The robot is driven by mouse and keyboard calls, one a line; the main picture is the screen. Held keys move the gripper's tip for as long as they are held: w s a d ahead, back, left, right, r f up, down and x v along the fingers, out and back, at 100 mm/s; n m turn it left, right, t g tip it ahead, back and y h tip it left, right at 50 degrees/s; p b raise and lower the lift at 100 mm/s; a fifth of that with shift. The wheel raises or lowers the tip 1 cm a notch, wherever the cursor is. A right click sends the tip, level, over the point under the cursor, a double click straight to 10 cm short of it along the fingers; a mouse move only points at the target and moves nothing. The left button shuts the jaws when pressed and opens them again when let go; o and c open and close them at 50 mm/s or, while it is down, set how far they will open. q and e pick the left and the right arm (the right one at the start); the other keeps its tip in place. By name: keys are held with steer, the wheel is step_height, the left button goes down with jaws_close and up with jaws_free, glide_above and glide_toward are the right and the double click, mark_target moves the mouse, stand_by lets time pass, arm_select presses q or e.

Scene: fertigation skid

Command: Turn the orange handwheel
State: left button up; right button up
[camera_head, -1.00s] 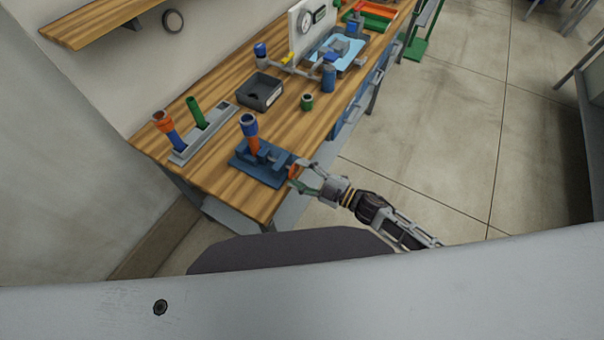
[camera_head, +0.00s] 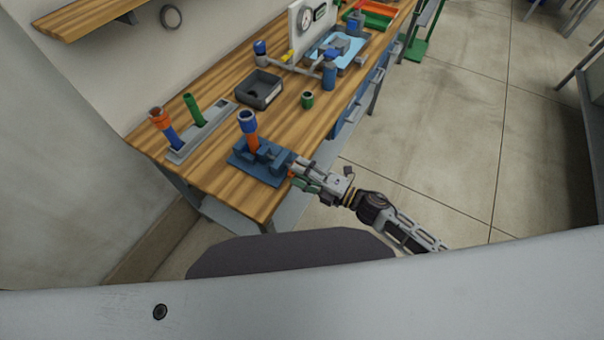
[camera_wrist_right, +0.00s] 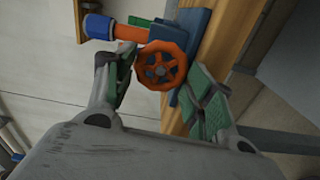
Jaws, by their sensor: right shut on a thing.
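The orange handwheel (camera_wrist_right: 160,70) is on the near side of a blue clamp fixture (camera_wrist_right: 192,38). In the head view only a sliver of orange shows beside my right gripper (camera_head: 299,174), which hides most of the wheel. In the right wrist view the green-padded fingers lie on either side of the wheel, and my right gripper is shut on it. The fixture (camera_head: 238,158) sits at the near edge of the bench with an orange and blue filter piece (camera_head: 250,131) standing in it. My left gripper is not in view.
A wooden bench (camera_head: 222,183) carries a grey rack (camera_head: 182,154) with an orange-blue piece and a green piece, a dark bin (camera_head: 259,90), a small green-ringed cup (camera_head: 307,100) and pipework (camera_head: 290,66). Open floor lies right of the bench.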

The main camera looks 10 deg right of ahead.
steer(key=shift+w+d+r, duration=0.1)
steer(key=shift+w+r, duration=0.05)
steer(key=shift+w, duration=0.05)
steer(key=o, duration=1)
steer(key=shift+w, duration=0.15)
steer(key=shift+s, duration=0.2)
steer(key=v, duration=1.1)
steer(key=shift+s+d, duration=0.2)
steer(key=shift+d, duration=0.1)
stand_by(0.6)
